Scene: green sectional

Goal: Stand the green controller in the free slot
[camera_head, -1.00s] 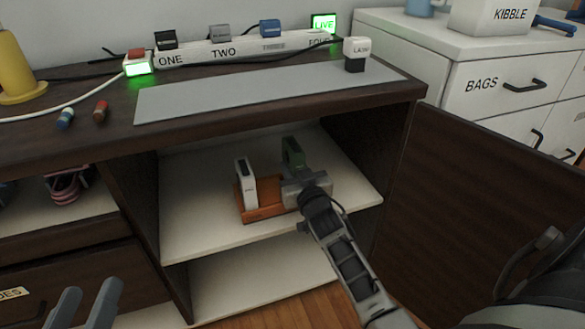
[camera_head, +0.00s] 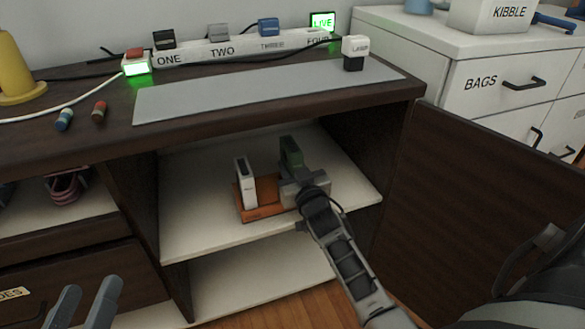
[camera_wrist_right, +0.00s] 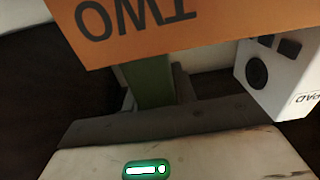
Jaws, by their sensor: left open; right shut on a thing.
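The green controller (camera_head: 291,151) is upright at the right part of the orange dock (camera_head: 262,212) on the cabinet shelf. My right gripper (camera_head: 293,172) is shut on it, and the gripper hides its lower part. I cannot tell whether it is seated or just above the dock. A white controller (camera_head: 246,184) stands in the dock's left part. In the right wrist view the green controller (camera_wrist_right: 149,80) shows between the fingers, behind the orange dock face (camera_wrist_right: 200,28) marked TWO; the white controller (camera_wrist_right: 280,78) is at right. My left gripper (camera_head: 84,302) is open and empty at lower left.
The pale shelf (camera_head: 195,222) has free room around the dock. The open dark door (camera_head: 480,200) stands to the right of my right arm. The tabletop above holds a grey mat (camera_head: 260,90) and a power strip (camera_head: 240,47).

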